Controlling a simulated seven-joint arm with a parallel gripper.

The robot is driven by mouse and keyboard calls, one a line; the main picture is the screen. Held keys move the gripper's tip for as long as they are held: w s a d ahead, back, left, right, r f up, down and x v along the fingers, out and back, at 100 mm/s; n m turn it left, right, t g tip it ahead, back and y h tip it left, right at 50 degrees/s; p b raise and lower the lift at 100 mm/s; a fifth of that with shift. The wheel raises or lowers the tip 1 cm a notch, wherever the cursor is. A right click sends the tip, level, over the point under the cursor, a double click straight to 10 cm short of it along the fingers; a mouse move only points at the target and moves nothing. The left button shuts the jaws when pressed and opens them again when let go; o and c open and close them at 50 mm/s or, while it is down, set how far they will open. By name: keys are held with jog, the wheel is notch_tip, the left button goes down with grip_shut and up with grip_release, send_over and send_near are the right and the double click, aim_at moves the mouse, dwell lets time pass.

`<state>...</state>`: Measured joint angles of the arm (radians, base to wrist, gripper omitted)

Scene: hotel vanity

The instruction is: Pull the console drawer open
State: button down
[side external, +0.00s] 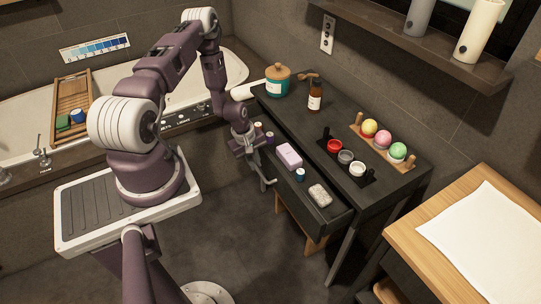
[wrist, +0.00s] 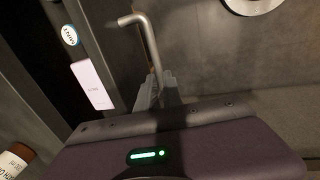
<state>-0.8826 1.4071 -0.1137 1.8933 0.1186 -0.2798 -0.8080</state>
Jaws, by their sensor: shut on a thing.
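The dark console drawer (side external: 322,224) stands pulled out from under the console top (side external: 308,125). Its inside shows a pink soap bar (side external: 289,155), a grey stone-like block (side external: 320,195) and small jars. The metal bar handle (side external: 269,182) is on its front and also shows in the wrist view (wrist: 149,40). My gripper (wrist: 157,88) is shut on the handle near one end; the handle's bent far end sticks out beyond the fingers. In the side view my gripper (side external: 258,168) is at the drawer front, partly hidden by its own wrist.
On the console top stand a teal jar (side external: 277,83), a brown bottle (side external: 315,96), small pots and coloured balls (side external: 383,140). A bathtub (side external: 235,80) lies behind my arm. A wooden counter (side external: 410,235) is at the right. The floor before the drawer is clear.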

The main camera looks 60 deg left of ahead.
jog(key=s, duration=0.8)
jog(key=c, duration=1.5)
grip_release()
jog(key=shift+r, duration=0.1)
notch_tip(320, 180, up, 7)
jog(key=s, duration=0.1)
jog(key=shift+s, duration=0.15)
